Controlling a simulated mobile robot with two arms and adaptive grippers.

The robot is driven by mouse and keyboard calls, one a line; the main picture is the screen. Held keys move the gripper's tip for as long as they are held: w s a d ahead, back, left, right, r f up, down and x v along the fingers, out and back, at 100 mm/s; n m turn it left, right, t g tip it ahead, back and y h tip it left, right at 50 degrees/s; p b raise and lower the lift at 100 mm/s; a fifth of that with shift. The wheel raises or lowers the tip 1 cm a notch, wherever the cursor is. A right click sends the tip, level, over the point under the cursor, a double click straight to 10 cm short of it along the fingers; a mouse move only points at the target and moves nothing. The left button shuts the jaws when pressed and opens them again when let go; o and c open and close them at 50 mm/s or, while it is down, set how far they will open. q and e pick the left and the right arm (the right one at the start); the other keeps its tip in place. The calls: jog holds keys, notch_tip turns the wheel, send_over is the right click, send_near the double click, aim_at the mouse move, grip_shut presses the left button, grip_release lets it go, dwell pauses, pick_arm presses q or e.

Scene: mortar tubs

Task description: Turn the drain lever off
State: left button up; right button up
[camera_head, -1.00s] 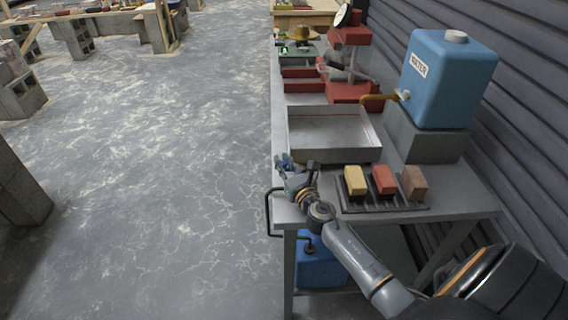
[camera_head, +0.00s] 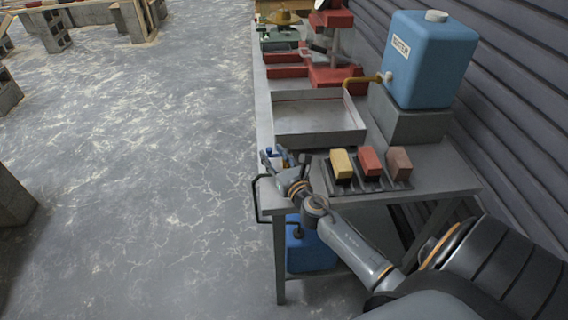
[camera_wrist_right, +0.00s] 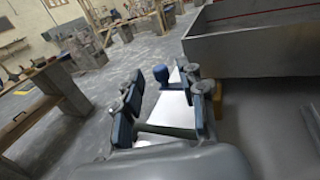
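A small blue knob (camera_wrist_right: 160,74), which looks like the drain lever's handle, stands up between the finger ends of my right gripper (camera_wrist_right: 165,82) in the right wrist view. The fingers are apart on either side of it; I cannot tell whether either touches it. In the head view, my right gripper (camera_head: 274,162) is at the table's left edge, just in front of the metal basin (camera_head: 320,138). The lever is mostly hidden there by the fingers. A brassy yellow part (camera_wrist_right: 218,101) shows behind the right finger in the wrist view. My left gripper is not in view.
A rack (camera_head: 345,188) with yellow, red and brown blocks lies right of my right gripper. A blue water tank (camera_head: 430,62) with a brass spout stands behind it. A black rail (camera_head: 257,195) sticks out at the table's left edge. A blue container (camera_head: 308,250) sits below.

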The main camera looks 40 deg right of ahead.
jog(key=s, duration=0.3)
jog(key=s+a, duration=0.1)
jog(key=s, duration=0.4)
jog(key=shift+s+a, duration=0.25)
jog(key=shift+s, duration=0.05)
